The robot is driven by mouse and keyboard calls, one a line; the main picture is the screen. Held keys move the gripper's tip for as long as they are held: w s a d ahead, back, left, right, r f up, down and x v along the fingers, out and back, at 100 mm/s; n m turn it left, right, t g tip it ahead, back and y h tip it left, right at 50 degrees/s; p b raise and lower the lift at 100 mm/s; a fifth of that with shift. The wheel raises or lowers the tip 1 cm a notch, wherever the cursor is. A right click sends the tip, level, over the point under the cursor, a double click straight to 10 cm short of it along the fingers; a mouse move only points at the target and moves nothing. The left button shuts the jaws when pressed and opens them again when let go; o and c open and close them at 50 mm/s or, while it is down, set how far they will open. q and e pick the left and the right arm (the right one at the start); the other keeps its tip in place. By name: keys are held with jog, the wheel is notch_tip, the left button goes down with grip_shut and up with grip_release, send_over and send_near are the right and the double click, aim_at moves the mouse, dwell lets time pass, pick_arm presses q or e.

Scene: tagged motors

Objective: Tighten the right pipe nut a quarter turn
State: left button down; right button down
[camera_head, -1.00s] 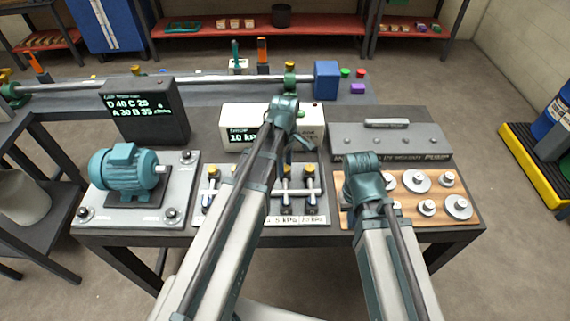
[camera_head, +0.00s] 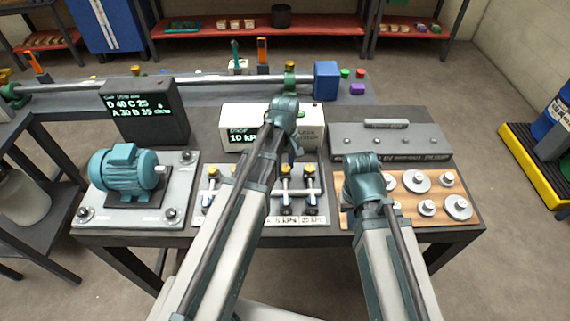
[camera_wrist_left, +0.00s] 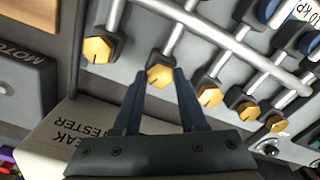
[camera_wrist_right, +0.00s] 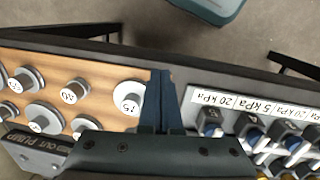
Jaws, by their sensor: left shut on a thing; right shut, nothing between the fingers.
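Several gold hex nuts stand on a grey rack of blue-and-silver pipes (camera_head: 311,190), at the middle of the bench. In the left wrist view my left gripper (camera_wrist_left: 161,74) is shut on the second gold nut from the left (camera_wrist_left: 160,75), with one finger at each side of it. The leftmost gold nut (camera_wrist_left: 97,50) in that view stands free, as does the nut to the right of the gripped one (camera_wrist_left: 208,95). My right gripper (camera_wrist_right: 160,76) is shut and empty, above the gap between the wooden weight board and the rack. The head view hides its fingers behind my arm.
A white leak tester (camera_head: 311,122) reading about 10 kPa stands behind the rack. A teal motor (camera_head: 123,172) is on the left, and a dark display (camera_head: 146,112) behind it. Metal weights stand on the wooden board (camera_head: 438,184) at right, before a grey pump-labelled box (camera_head: 390,140).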

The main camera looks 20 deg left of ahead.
aim_at(286, 167)
pick_arm(q)
jog(key=m, duration=0.6)
jog(key=shift+m, duration=0.3)
jog(key=m, duration=0.6)
dwell(0.5)
jog(key=shift+c, duration=2.2)
grip_release()
jog(key=shift+r, duration=0.15)
pick_arm(e)
jog(key=shift+r, duration=0.15)
pick_arm(q)
notch_tip(286, 167, up, 14)
jog(key=p, duration=1.4)
jog(key=shift+f, duration=0.25)
pick_arm(e)
notch_tip(286, 167, up, 14)
jog(key=shift+f, duration=0.2)
